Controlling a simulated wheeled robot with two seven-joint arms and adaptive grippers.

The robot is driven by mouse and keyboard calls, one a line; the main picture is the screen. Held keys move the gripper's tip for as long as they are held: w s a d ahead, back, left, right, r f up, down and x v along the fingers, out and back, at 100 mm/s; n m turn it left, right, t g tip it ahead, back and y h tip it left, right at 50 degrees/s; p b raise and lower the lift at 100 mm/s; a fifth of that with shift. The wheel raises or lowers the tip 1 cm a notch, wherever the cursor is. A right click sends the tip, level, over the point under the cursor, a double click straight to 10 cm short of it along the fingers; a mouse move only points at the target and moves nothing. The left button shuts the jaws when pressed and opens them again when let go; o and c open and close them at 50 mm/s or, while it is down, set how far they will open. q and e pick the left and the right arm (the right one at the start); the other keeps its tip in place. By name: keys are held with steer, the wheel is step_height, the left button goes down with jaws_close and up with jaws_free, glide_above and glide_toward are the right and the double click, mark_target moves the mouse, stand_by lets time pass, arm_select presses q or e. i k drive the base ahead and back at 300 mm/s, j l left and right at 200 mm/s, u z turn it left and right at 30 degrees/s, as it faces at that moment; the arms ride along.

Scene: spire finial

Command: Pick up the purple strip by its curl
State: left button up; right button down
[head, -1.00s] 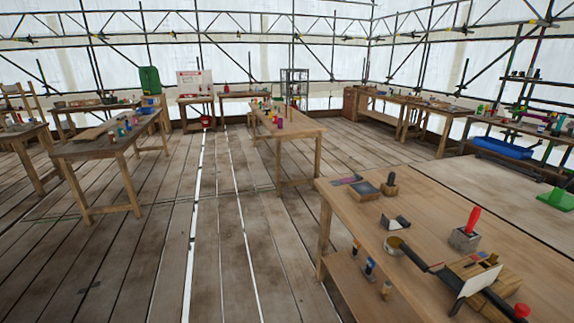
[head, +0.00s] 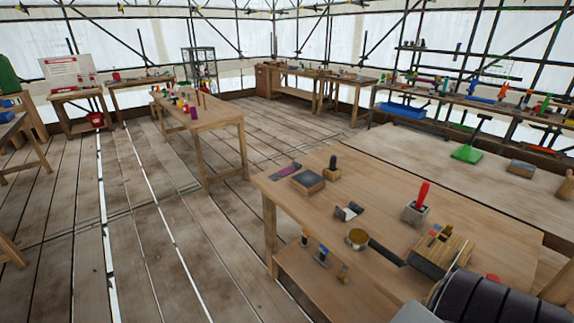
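A purple strip (head: 286,170) lies at the far left corner of the near wooden table (head: 345,255). It is next to a dark-topped square block (head: 308,181) and looks nearly flat. It is too small for me to make out its curl. Neither gripper's fingers show. A dark ribbed rounded part at the bottom right edge may be part of my arm, but I cannot tell.
Plank floor (head: 190,260) is clear to the left.

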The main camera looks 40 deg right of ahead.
mark_target(295, 166)
steer(key=i+z, duration=0.15)
steer(key=i, duration=0.65)
steer(key=i+j+z, duration=0.15)
steer(key=i, duration=0.6)
steer(key=i+z, duration=0.4)
steer(key=i+j+z, duration=0.2)
steer(key=z, duration=0.2)
steer(key=i+z, duration=0.15)
steer(key=z, duration=0.3)
steer(key=i+j+z, duration=0.15)
steer(key=z, duration=0.25)
steer(key=i+j+z, duration=0.15)
steer(key=z, duration=0.3)
steer(key=i+j+z, duration=0.1)
steer(key=j+z, duration=0.15)
steer(key=z, duration=0.2)
steer(key=i+j+z, duration=0.15)
steer(key=z, duration=0.15)
steer(key=i+j+z, duration=0.15)
steer(key=z, duration=0.2)
steer(key=j, duration=0.1)
